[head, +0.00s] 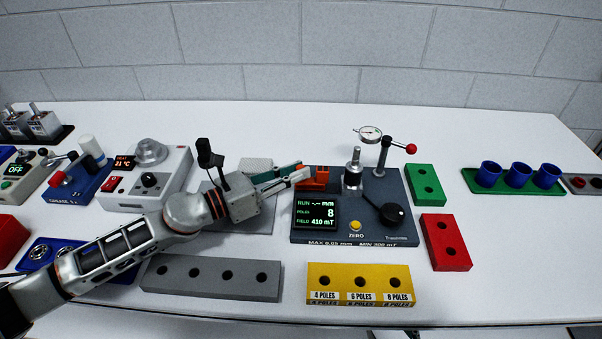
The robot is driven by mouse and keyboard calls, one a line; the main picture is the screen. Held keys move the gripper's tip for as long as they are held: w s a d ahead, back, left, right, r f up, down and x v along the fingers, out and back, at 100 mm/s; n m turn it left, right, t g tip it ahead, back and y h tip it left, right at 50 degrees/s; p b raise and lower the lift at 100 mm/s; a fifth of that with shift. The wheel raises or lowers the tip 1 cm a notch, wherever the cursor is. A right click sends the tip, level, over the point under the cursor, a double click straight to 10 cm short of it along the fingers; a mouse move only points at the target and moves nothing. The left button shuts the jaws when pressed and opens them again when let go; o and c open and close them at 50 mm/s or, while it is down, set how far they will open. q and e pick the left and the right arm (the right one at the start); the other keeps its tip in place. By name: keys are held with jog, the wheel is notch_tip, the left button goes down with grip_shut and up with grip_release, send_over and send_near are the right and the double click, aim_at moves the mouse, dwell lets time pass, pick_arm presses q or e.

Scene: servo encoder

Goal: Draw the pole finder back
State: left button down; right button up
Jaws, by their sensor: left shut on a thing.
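The test station (302,237) is a dark grey box with a small screen, a yellow ZERO button and a black knob. Its screen reads "RUN -.-- mm", 8 poles and 410 mT. An orange block (318,174), which looks like the pole finder, sits at the station's back left corner. My left gripper (301,175) reaches in from the left, shut on the orange block's left end. The fingers hide part of that end. A metal spindle (353,170) stands upright to the right of the orange block, with a gap that is hard to judge. My right gripper is out of view.
A dial gauge (370,133) on a post with a red-knobbed lever stands behind the spindle. Green (425,184) and red (445,242) blocks lie to the right, yellow (359,285) and grey (211,277) holed blocks in front. The white table behind the station is clear.

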pick_arm(q)
jog(key=c, duration=1.9)
grip_release()
jog(key=shift+a, duration=0.25)
jog(key=shift+d, duration=0.1)
jog(key=v, duration=1.1)
jog(key=shift+s, duration=0.15)
jog(key=shift+s+a, duration=0.15)
jog(key=shift+a, duration=0.3)
